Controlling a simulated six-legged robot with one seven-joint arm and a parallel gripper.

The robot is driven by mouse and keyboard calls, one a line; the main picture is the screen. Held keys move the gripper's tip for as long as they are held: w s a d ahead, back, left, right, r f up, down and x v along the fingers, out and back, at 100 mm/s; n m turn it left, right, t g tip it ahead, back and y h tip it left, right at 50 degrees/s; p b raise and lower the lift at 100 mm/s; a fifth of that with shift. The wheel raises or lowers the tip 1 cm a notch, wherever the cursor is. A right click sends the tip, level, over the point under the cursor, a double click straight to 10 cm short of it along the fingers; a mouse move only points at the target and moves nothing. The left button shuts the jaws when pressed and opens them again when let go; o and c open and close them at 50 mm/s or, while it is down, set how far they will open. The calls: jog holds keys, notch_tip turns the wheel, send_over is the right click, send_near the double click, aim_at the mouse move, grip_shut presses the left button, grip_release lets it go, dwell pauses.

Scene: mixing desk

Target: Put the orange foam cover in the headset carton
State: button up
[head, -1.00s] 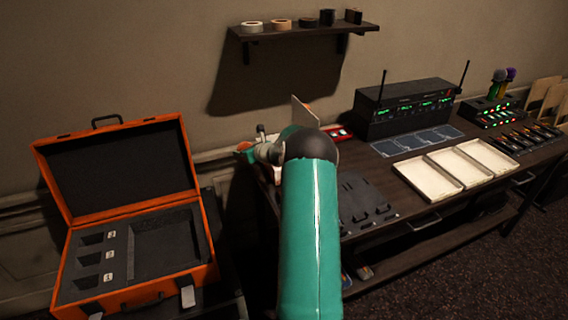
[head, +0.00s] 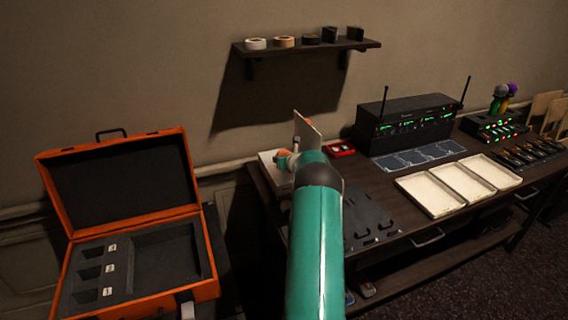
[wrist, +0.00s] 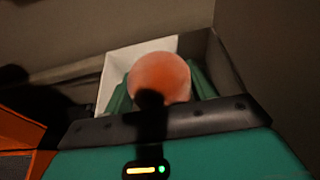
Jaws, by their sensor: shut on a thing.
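The orange foam cover (wrist: 160,76) is a round ball held between the green fingers of my gripper (wrist: 158,92) in the wrist view. In the head view, the foam cover (head: 283,154) shows as a small orange spot at the end of my arm, and my gripper (head: 287,160) is mostly hidden behind the arm link. The pale headset carton (head: 268,167) stands at the left end of the desk, with a raised panel (head: 307,132). In the wrist view, the open carton (wrist: 118,66) lies behind the foam cover. The gap between cover and carton is unclear.
An open orange case (head: 126,222) with dark foam stands to the left. A red box (head: 341,148), a black receiver (head: 408,119) with antennas and cream trays (head: 463,184) are on the desk (head: 395,238). A shelf (head: 308,46) with tape rolls hangs above.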

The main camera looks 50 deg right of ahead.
jog(key=shift+f, duration=0.95)
jog(key=shift+f, duration=0.4)
jog(key=shift+f, duration=0.25)
jog(key=o, duration=0.9)
jog(key=shift+o, duration=0.2)
